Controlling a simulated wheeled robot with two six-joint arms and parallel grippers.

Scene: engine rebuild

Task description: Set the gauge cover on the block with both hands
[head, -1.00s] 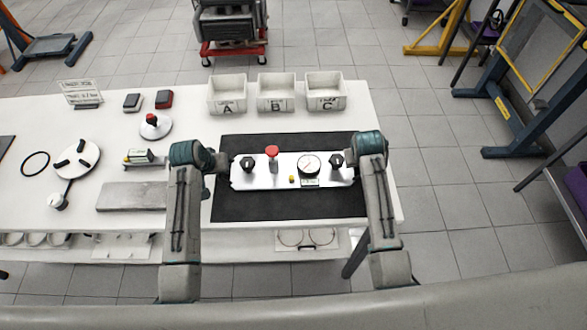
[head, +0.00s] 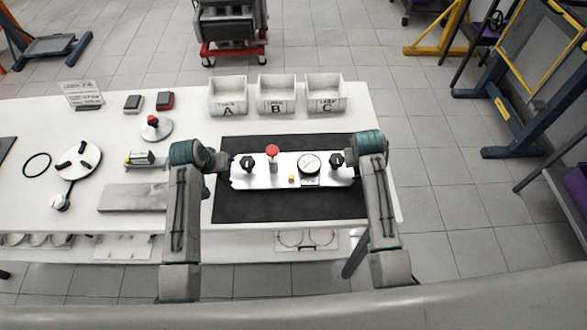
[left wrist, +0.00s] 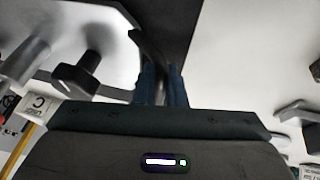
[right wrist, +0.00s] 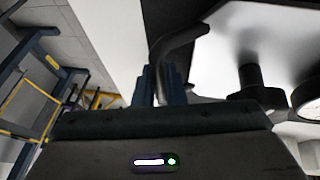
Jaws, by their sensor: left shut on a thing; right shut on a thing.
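The gauge cover (head: 256,180) is a long silver plate with two black knobs, a red-topped post and a round white dial. It lies level over the dark mat, and its height above the mat is hard to tell. My left gripper (head: 225,163) is shut on the black handle at its left end, which shows in the left wrist view (left wrist: 147,48). My right gripper (head: 352,161) is shut on the handle at its right end, seen in the right wrist view (right wrist: 180,42). I cannot make out a block under the cover.
The black mat (head: 290,208) is bare in front of the cover. White bins A (head: 228,108), B (head: 276,106) and C (head: 326,105) stand behind it. A grey slab (head: 133,198) and a white disc (head: 80,160) lie left. A dark engine (head: 226,22) sits on a red stand beyond the table.

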